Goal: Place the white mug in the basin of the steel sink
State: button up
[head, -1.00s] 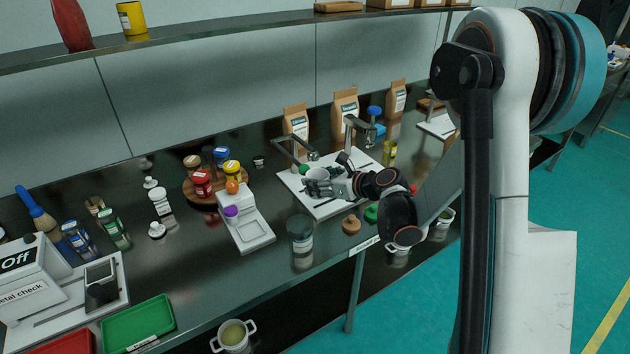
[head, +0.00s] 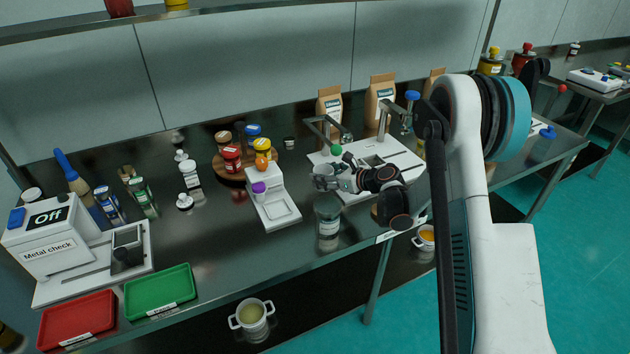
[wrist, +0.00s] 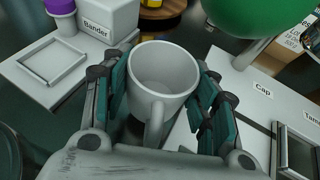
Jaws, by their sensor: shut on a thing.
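The white mug (wrist: 160,80) is upright and empty between the two teal-padded fingers of my gripper (wrist: 160,92) in the wrist view. The fingers are shut on its sides, and its handle points toward the wrist. In the head view my gripper (head: 328,183) holds the mug (head: 325,170) above the steel counter, by the near left edge of the white capping board (head: 408,160). I cannot make out the steel sink in either view.
The white bander (head: 275,205) with a purple knob stands just left of my gripper. A large green ball (wrist: 262,12) is close in the wrist view. Green (head: 160,292) and red (head: 78,320) trays lie at the front left.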

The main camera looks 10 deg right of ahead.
jog(key=shift+x, duration=0.9)
jog(key=w+a+f+b, duration=0.2)
jog(key=shift+w+a+f, duration=0.15)
jog(key=shift+w+f, duration=0.2)
jog(key=o, duration=1.1)
jog(key=shift+f, duration=0.1)
